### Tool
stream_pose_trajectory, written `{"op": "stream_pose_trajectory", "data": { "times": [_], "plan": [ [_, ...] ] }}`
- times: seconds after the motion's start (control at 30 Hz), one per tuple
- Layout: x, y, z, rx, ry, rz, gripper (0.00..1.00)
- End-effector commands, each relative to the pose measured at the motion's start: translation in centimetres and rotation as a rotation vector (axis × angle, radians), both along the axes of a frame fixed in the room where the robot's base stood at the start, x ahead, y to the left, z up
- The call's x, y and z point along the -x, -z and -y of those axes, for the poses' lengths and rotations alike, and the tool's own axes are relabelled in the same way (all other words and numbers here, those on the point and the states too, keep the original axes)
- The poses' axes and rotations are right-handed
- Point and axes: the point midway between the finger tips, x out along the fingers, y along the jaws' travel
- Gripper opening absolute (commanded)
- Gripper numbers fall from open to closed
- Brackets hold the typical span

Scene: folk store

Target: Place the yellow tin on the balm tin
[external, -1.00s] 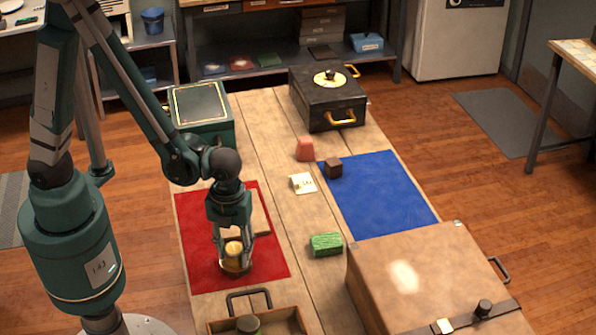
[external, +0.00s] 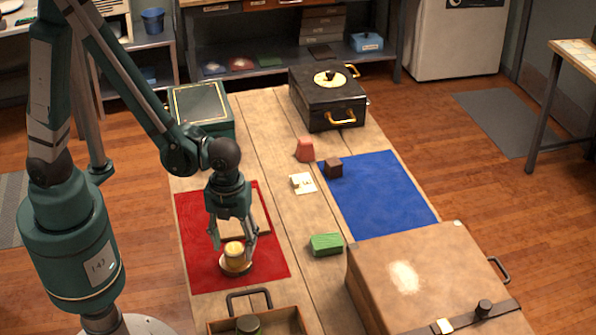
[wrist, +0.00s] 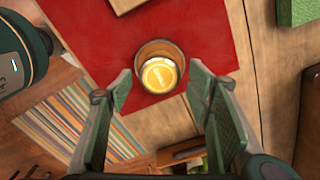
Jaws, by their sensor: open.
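The yellow tin (external: 234,250) rests upright on a wider brownish round tin or dish (external: 236,268) on the red mat (external: 196,268). I cannot read a label on this lower piece, so I cannot tell for sure that it is the balm tin. In the wrist view the yellow tin (wrist: 159,75) shows its round printed lid, with the brown rim (wrist: 160,48) of the lower piece around it. My gripper (external: 233,247) is open above and around the yellow tin. The fingers stand apart from it on both sides in the wrist view.
A wooden board (external: 258,215) lies behind on the red mat. An open tray (external: 280,319) with a dark green-topped round thing (external: 248,324) stands in front. A green block (external: 326,244) and large brown case (external: 420,275) are right. The blue mat (external: 385,195) is mostly clear.

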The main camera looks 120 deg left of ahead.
Motion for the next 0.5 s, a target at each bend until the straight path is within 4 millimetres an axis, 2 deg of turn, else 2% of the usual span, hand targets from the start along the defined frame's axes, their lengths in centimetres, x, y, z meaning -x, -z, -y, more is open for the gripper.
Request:
{"op": "stream_pose_trajectory", "data": {
  "times": [0.5],
  "plan": [
    [0.0,-6.0,0.0,0.0,0.0,0.0,0.5]
  ]
}}
